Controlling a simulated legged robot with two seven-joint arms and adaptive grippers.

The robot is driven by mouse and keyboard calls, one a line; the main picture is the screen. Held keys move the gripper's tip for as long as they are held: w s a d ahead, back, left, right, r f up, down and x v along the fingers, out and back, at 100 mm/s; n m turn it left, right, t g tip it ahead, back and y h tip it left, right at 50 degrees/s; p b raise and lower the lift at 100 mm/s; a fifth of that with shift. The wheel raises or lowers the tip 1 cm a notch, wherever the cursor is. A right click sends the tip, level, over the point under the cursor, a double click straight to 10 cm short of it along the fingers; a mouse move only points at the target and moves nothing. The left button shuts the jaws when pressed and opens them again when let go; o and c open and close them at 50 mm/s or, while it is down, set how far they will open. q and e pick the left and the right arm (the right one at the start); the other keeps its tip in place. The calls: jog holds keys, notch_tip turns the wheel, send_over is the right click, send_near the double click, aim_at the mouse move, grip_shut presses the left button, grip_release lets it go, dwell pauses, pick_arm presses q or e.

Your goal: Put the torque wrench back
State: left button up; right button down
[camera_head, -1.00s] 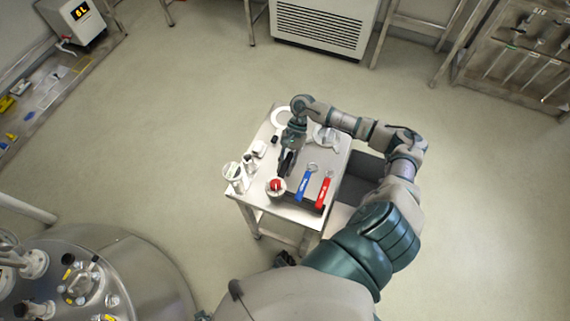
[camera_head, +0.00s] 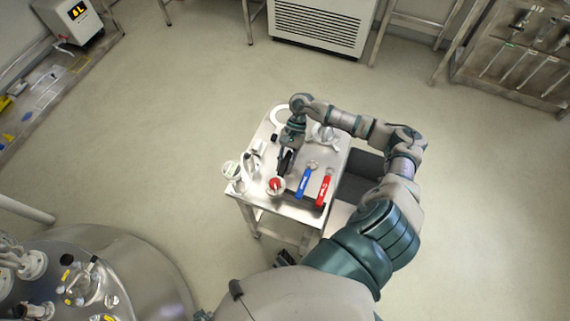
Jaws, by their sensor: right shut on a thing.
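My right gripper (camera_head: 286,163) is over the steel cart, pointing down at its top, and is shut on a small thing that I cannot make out. I cannot clearly pick out the torque wrench. A blue-handled tool (camera_head: 304,184) and a red-handled tool (camera_head: 323,188) lie side by side on the cart, to the right of the gripper and apart from it. Several long tools (camera_head: 515,70) hang on a rack (camera_head: 470,84) at the far right. My left gripper does not show.
The steel cart (camera_head: 296,209) also holds a red-topped cup (camera_head: 276,186), a white ring (camera_head: 279,116) and a white-lidded jar (camera_head: 231,169). A dark grey bin (camera_head: 362,170) stands right of it. A steel vessel (camera_head: 140,262) is at lower left. The floor around is mostly clear.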

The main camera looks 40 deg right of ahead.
jog(key=shift+s+f+b, duration=0.1)
jog(key=shift+f+b, duration=0.15)
jog(key=shift+b, duration=0.05)
dwell(0.5)
jog(key=c, duration=0.9)
grip_release()
jog(key=shift+c, duration=0.2)
jog(key=shift+r, duration=0.1)
jog(key=shift+r+p, duration=0.9)
jog(key=shift+r, duration=2.1)
